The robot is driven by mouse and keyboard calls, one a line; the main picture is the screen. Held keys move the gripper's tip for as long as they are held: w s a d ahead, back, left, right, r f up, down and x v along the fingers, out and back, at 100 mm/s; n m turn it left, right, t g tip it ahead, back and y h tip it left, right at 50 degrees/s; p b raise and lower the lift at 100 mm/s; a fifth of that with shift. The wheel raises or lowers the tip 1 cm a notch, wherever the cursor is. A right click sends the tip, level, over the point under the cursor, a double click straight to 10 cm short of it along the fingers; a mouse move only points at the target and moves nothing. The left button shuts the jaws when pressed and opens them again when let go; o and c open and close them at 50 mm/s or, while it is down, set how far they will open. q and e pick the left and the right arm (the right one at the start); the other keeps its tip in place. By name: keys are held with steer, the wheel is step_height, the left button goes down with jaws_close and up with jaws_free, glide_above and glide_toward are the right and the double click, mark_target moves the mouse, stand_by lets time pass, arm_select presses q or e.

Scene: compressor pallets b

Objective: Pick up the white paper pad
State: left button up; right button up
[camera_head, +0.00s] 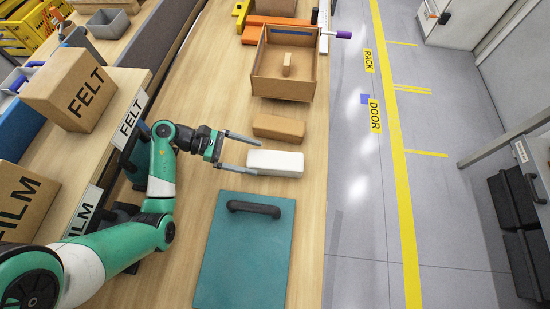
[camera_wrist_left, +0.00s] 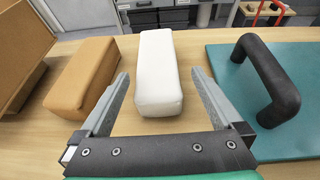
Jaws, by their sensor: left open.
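The white paper pad (camera_head: 275,163) is a white block with rounded edges lying flat on the wooden table. In the left wrist view the white paper pad (camera_wrist_left: 159,75) lies straight ahead, in line with the space between my fingers. My left gripper (camera_head: 258,155) is open and empty, with its fingertips close to the near end of the pad. The left gripper (camera_wrist_left: 158,84) shows both fingers spread wider than the pad, one towards each side. I cannot tell whether the fingers touch it. My right gripper is not in view.
A brown block (camera_head: 279,128) lies beside the pad, with an open cardboard box (camera_head: 284,86) beyond it. On the other side is a teal board (camera_head: 235,270) with a black handle (camera_head: 254,209). A shelf with FELT (camera_head: 75,89) and FILM (camera_head: 27,200) boxes stands left.

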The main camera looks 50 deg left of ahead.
mark_target(268, 159)
arm_select(q)
steer(key=shift+x, duration=0.85)
steer(key=b+x, duration=0.1)
steer(key=x, duration=0.3)
steer(key=shift+w+f, duration=0.1)
steer(key=shift+w, duration=0.1)
steer(key=shift+w+d+f, duration=0.1)
steer(key=shift+w+d, duration=0.15)
steer(key=shift+w, duration=0.05)
steer(key=shift+c, duration=0.3)
steer(key=c, duration=1.1)
steer(key=shift+c, duration=0.2)
